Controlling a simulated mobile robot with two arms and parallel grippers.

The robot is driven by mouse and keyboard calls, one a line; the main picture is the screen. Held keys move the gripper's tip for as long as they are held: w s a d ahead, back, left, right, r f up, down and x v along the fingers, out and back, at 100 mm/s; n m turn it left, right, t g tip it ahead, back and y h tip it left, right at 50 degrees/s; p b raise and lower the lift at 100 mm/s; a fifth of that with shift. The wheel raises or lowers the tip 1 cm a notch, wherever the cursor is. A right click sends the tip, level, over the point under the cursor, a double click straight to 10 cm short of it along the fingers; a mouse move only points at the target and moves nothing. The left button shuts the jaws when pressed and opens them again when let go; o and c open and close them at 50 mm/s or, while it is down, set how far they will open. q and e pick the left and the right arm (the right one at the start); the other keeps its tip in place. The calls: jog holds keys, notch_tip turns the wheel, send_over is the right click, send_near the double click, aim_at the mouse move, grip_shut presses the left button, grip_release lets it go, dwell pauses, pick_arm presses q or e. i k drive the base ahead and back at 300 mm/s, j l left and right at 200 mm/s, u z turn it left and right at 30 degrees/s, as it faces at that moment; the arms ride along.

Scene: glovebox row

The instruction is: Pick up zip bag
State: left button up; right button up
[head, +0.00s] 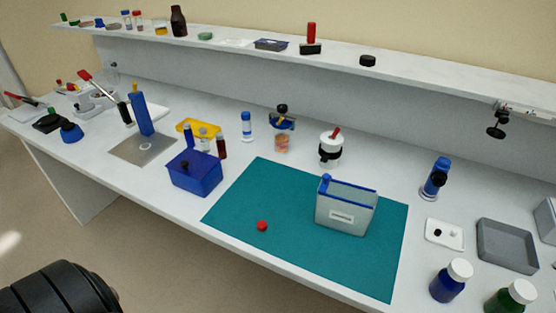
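The zip bag (345,210) appears to be the pale grey, boxy bag with a blue top edge and a white label on its front. It stands upright on the teal mat (270,190), towards the mat's right side. A small blue piece sits at its top left corner. Neither of my grippers shows in the head view, so their state cannot be seen.
A red cap (262,226) lies on the mat left of the bag. A blue box (195,172) stands left of the mat. A white tray (444,234), grey tray (507,246) and blue bottle (451,281) are to the right. A shelf (330,51) runs behind.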

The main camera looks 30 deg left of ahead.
aim_at(346, 207)
jog(key=i+j+u, duration=0.1)
jog(key=j, duration=0.15)
jog(key=i+j+u, duration=0.1)
jog(key=k+j+z, duration=0.85)
jog(key=k+z, duration=0.3)
jog(key=k, duration=0.05)
